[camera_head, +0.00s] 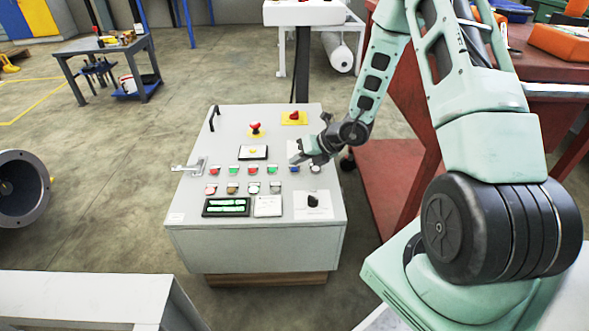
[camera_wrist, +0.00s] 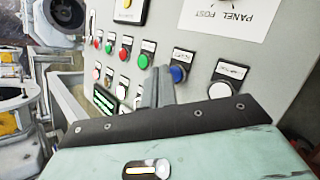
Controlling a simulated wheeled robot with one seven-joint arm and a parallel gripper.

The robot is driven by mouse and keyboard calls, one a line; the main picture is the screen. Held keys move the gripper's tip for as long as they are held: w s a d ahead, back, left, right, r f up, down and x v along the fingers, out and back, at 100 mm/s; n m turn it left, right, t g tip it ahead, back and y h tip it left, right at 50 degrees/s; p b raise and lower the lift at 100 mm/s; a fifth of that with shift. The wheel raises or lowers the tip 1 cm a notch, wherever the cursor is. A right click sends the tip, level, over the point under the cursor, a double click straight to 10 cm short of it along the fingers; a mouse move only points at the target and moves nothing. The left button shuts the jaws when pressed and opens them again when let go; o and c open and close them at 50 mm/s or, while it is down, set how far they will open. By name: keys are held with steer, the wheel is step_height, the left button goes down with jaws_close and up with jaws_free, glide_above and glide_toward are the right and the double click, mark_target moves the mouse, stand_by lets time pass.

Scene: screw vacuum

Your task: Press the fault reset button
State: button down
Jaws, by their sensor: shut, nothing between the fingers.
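The control panel (camera_head: 183,212) is a light grey box with a sloped face carrying rows of buttons. My gripper (camera_head: 305,159) is over the right part of the panel, close to the blue button. In the wrist view my gripper's fingers (camera_wrist: 161,76) are shut and empty, their tips just left of the blue button. I cannot tell whether they touch it.
A red emergency button (camera_head: 255,128) and a red switch on yellow (camera_head: 294,118) rise at the panel's top. A black knob (camera_head: 312,201) is lower right.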

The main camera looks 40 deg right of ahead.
stand_by(0.3)
steer(key=shift+f+b, duration=0.4)
steer(key=shift+f, duration=0.05)
steer(key=shift+f+b, duration=0.35)
steer(key=shift+f, duration=0.1)
stand_by(0.5)
steer(key=shift+r, duration=0.1)
steer(key=shift+r+p, duration=0.7)
steer(key=shift+r, duration=0.05)
step_height(320, 180, up, 5)
steer(key=p, duration=0.4)
stand_by(0.3)
stand_by(0.8)
